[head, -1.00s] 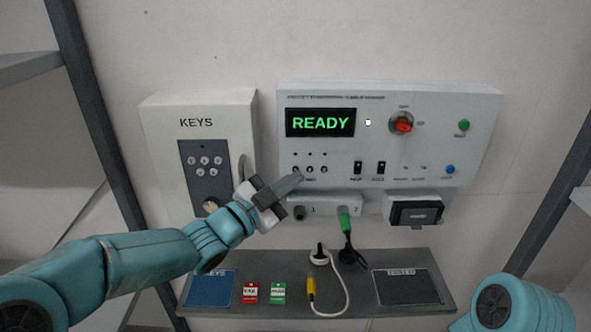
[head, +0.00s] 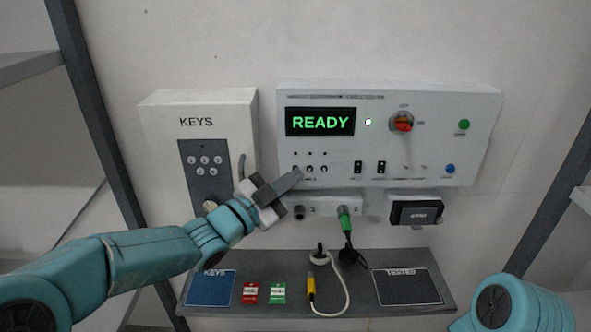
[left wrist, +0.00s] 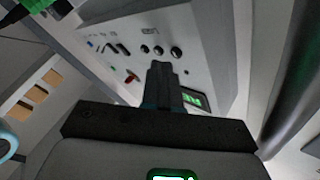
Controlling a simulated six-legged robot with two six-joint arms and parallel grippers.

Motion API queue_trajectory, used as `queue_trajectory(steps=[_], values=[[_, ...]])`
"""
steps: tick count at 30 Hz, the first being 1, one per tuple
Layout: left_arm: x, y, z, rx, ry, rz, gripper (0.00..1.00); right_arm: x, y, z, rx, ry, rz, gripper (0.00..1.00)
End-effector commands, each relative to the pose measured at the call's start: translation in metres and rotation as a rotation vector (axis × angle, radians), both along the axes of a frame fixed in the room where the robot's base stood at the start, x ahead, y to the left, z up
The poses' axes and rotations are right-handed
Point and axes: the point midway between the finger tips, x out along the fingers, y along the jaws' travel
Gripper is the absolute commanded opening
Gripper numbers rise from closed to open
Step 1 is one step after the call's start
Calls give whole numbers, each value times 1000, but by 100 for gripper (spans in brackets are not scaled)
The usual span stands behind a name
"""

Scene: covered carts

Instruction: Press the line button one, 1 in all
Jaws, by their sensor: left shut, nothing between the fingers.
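The white panel (head: 440,115) on the wall has a screen (head: 320,122) reading READY in green. Below it is a row of three small round buttons with dots above; the middle one (head: 310,169) and right one (head: 324,169) show clear. The leftmost button (head: 295,168) is right by my left fingertips and partly covered. My left gripper (head: 297,173) is shut and empty, pointing up and right at that button. I cannot tell whether it touches. In the left wrist view the shut fingers (left wrist: 160,70) point at the panel face, with round dark knobs (left wrist: 176,51) beyond.
A KEYS box (head: 225,130) hangs left of the panel. A red-orange knob (head: 403,123), green button (head: 463,125) and blue button (head: 449,169) are to the right. Below, a green plug (head: 344,215) sits in a socket strip above a shelf (head: 360,300) with cards and a cable.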

Motion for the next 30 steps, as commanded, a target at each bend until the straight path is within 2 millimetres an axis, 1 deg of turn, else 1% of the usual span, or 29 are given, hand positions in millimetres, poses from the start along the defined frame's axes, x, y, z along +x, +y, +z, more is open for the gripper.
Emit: queue_trajectory(steps=[3, 14, 30], values=[[4, 0, -1, 0, 2, 0, 0, 0, 0, -1, 0, 0, 0, 32], [4, 1, 0, 0, 2, 2, 0, 0, 0, -1, 0, 0, 0, 32], [12, 2, 1, -1, -1, 6, 0, 0, 0, -1, 0, 0, 0, 32]])
